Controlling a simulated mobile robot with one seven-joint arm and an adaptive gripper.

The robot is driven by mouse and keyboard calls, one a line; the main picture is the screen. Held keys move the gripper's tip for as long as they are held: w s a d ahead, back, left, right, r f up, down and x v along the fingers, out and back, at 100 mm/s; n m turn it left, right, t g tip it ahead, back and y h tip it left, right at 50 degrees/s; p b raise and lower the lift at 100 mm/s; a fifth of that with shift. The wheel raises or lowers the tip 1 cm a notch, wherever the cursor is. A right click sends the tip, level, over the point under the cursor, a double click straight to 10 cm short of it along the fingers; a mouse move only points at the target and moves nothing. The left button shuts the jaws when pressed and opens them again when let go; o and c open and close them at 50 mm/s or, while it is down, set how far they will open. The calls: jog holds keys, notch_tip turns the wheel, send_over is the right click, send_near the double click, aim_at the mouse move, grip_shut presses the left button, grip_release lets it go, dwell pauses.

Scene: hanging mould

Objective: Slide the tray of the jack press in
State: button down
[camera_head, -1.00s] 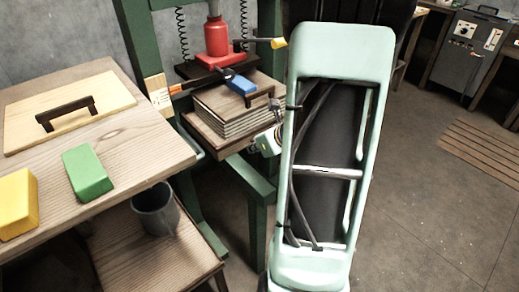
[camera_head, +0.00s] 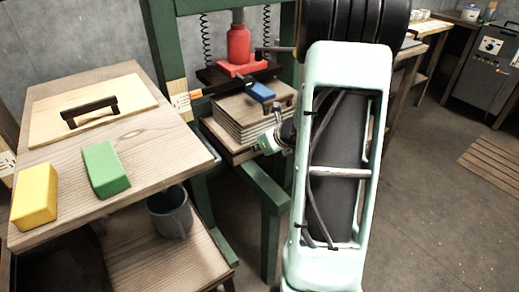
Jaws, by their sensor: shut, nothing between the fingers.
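The jack press (camera_head: 276,205) has a green frame and a red jack (camera_head: 239,46) in its middle. Its wooden tray (camera_head: 222,140) shows as a thin edge under a stack of pale boards (camera_head: 240,122), below the jack. I cannot tell exactly how far the tray sticks out. My gripper (camera_head: 279,113) is at the right front side of the stack, small and partly hidden by my pale green arm. It is shut with nothing held. Whether it touches the tray or boards is unclear.
A grey mug (camera_head: 170,212) stands on a lower shelf. Floor at right is open.

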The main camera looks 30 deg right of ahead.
jog(key=w+p, duration=0.1)
jog(key=w, duration=0.3)
jog(key=w+p, duration=0.1)
jog(key=w, duration=0.4)
jog(key=w+a+p, duration=0.1)
jog(key=w, duration=0.3)
jog(key=shift+w+a+r, duration=0.1)
jog(key=shift+w, duration=0.3)
